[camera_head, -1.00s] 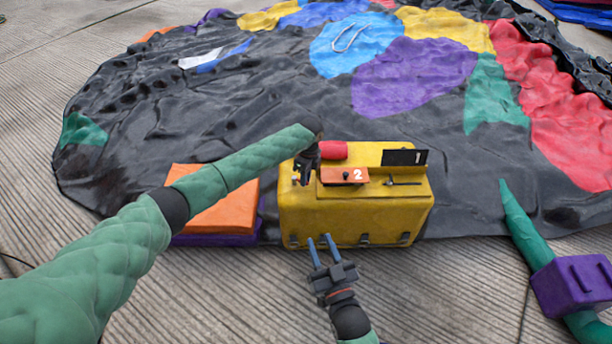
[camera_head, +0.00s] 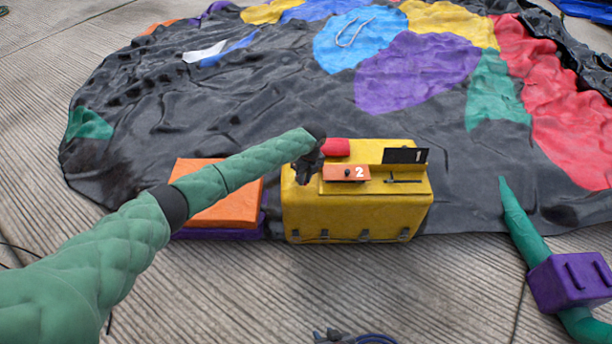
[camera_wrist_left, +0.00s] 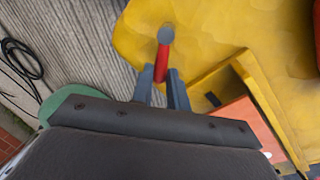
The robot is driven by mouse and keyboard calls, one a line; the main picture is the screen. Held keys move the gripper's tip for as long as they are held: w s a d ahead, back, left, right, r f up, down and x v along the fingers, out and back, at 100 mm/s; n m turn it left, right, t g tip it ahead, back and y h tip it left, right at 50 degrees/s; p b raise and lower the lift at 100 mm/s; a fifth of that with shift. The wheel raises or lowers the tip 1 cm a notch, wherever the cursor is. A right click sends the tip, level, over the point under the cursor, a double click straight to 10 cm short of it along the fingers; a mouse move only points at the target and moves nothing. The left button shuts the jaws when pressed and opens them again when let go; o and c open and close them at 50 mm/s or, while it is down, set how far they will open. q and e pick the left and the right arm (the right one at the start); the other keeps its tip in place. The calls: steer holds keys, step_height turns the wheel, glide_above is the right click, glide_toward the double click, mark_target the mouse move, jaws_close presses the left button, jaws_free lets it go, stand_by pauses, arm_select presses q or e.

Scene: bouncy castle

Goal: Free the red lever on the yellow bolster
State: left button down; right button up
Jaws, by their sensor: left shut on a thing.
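The yellow bolster (camera_head: 355,215) stands on the paving at the front edge of the deflated castle. The red lever (camera_wrist_left: 162,64) shows in the left wrist view, hanging from a grey round pivot near the bolster's edge. My left gripper (camera_head: 303,178) is at the bolster's upper left corner. In the left wrist view its blue fingers (camera_wrist_left: 161,84) are shut on the red lever's lower end. In the head view the lever is hidden by the gripper.
On the bolster are an orange plate marked 2 (camera_head: 340,173), a black plate marked 1 (camera_head: 405,156) and a red roll (camera_head: 335,147). An orange pad (camera_head: 225,205) lies left of it. A purple block (camera_head: 572,283) on a green tube is right.

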arm_select(q)
steer(key=m+p, duration=0.1)
steer(key=m, duration=0.1)
steer(key=a+m+p, duration=0.1)
steer(key=m, duration=0.1)
steer(key=shift+s+a+r+t, duration=0.15)
steer(key=shift+s+t, duration=0.15)
steer(key=shift+s, duration=0.1)
steer(key=shift+s+a+m+t+p, duration=0.15)
steer(key=shift+a+m+p, duration=0.2)
steer(key=shift+m, duration=0.5)
steer(key=shift+a+m+t+p, duration=0.2)
steer(key=shift+a+m, duration=0.1)
steer(key=shift+m, duration=0.55)
steer(key=c, duration=1.4)
jaws_free()
steer(key=shift+d+r, duration=0.2)
steer(key=shift+r, duration=1.05)
steer(key=shift+d+r, duration=0.15)
steer(key=shift+r, duration=1.1)
steer(key=shift+d+r, duration=0.2)
steer(key=shift+r, duration=1.05)
